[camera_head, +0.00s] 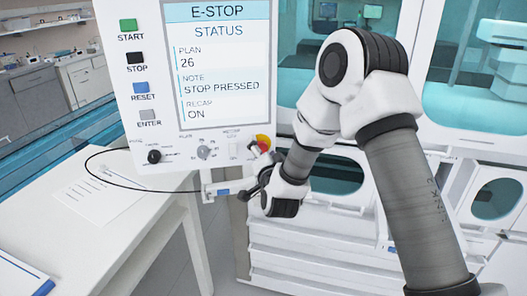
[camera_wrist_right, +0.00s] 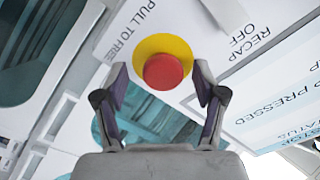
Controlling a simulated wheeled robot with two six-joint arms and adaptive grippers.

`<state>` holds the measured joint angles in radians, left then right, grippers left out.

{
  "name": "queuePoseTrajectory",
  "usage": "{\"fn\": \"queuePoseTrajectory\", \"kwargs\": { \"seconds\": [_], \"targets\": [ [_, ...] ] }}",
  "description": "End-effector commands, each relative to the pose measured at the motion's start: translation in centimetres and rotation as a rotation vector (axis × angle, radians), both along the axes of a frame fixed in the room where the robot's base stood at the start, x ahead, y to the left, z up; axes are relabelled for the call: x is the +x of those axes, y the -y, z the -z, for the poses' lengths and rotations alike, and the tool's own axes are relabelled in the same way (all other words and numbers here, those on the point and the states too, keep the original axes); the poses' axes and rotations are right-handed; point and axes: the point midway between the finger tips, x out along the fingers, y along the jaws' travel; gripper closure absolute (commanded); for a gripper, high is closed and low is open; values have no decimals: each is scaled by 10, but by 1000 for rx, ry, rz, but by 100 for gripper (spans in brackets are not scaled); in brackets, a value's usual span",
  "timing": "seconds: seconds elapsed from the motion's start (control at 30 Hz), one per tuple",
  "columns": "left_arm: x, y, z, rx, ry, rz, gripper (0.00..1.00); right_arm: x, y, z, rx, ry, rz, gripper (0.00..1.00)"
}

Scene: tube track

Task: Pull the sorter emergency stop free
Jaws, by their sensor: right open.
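The emergency stop is a red button on a yellow round base, low on the right side of the white control panel (camera_head: 150,60). In the head view the emergency stop (camera_head: 263,142) shows just beyond my right gripper (camera_head: 252,176), partly covered by it. In the right wrist view the red button (camera_wrist_right: 164,71) lies ahead, between and beyond the two open fingers (camera_wrist_right: 158,95). The fingers appear apart from it, one on each side. The screen (camera_head: 218,65) reads "STOP PRESSED". My left gripper is not in view.
START, STOP, RESET and ENTER buttons (camera_head: 141,88) line the panel's left side. Knobs (camera_head: 203,152) and a black cable (camera_head: 95,155) sit along its lower edge. A white table (camera_head: 100,235) with papers stands below left. A large white machine (camera_head: 300,245) stands behind.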

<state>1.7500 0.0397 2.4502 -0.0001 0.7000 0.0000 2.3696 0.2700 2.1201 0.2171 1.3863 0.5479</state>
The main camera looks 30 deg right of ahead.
Motion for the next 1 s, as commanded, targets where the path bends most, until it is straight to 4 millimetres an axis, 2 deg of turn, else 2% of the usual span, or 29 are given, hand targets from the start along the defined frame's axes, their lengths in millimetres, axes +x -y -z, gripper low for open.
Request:
{"fn": "queuePoseTrajectory", "kwargs": {
  "seconds": [0.07,0.1,0.23,0.33,0.37,0.4,0.47,0.97,1.0],
  "targets": [
    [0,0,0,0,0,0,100,0,0,0,0,0,0,30],
    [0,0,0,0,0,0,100,0,0,0,0,0,0,44],
    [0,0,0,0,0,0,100,0,0,0,0,0,0,90],
    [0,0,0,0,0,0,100,0,0,0,0,1,-1,93],
    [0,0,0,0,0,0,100,0,0,0,0,1,-1,67],
    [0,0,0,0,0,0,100,0,0,0,0,1,-1,81],
    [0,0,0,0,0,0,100,0,0,0,0,1,1,100],
    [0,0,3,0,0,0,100,-7,-3,0,0,1,1,100],
    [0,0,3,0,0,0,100,-7,-3,0,0,0,1,57]
  ]
}}
